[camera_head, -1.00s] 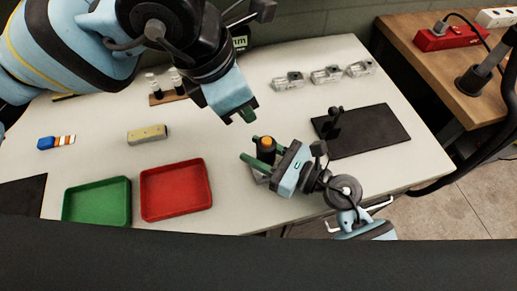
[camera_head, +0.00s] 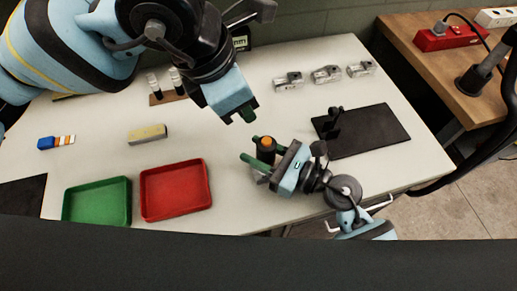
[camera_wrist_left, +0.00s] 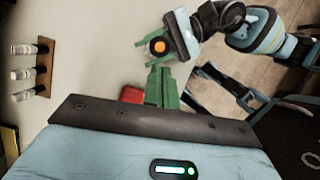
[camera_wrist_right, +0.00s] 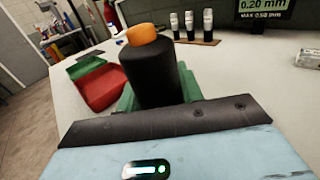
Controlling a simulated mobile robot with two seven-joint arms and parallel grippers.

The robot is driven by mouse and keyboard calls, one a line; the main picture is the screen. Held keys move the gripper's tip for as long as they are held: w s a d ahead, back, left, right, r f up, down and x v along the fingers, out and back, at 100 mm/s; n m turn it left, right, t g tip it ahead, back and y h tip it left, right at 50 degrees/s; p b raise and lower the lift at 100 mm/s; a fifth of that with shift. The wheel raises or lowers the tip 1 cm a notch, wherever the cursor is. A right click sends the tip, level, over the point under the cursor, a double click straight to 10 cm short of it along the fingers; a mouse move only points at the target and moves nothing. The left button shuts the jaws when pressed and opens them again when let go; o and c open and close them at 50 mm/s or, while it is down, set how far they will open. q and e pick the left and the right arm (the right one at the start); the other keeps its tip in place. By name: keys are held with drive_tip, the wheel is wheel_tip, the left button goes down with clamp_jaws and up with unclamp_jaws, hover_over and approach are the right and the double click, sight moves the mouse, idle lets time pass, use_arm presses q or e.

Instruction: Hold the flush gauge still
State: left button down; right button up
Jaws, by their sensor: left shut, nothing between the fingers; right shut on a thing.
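The flush gauge (camera_head: 266,151) is a black cylinder with an orange top. My right gripper (camera_head: 262,162) is shut on it, with green fingers on either side, near the front edge of the white table. In the right wrist view the gauge (camera_wrist_right: 158,78) stands between the fingers and looks roughly upright. Its lower end is hidden, so I cannot tell whether it touches anything below. The left wrist view shows its orange top (camera_wrist_left: 158,46) from above. My left gripper (camera_head: 243,116) is shut and empty, above the table behind the gauge and apart from it.
A red tray (camera_head: 176,214) and a green tray (camera_head: 98,222) lie left of the gauge. A black plate (camera_head: 375,136) with a small upright part lies right. Several clear pieces (camera_head: 326,75) stand behind. A display (camera_wrist_right: 263,8) reads 0.20 mm.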

idle(0.4)
use_arm(q)
drive_tip(key=shift+w+d+r+m+t+h, duration=0.35)
drive_tip(key=shift+m+h, duration=0.45)
drive_tip(key=shift+m, duration=0.75)
drive_tip(key=shift+w+d+r+m+t+h, duration=0.1)
drive_tip(key=shift+d+r+m+t+h, duration=0.4)
drive_tip(key=shift+m, duration=1.1)
drive_tip(key=shift+w+d+r+m+t+h, duration=0.2)
drive_tip(key=shift+d+m+h, duration=0.25)
drive_tip(key=shift+m+h, duration=0.9)
drive_tip(key=shift+f+y, duration=0.15)
drive_tip(key=shift+y, duration=0.1)
drive_tip(key=shift+f, duration=0.1)
hover_over(261, 144)
drive_tip(key=shift+f, duration=4.35)
drive_tip(key=shift+f, duration=0.1)
drive_tip(key=shift+f, duration=0.3)
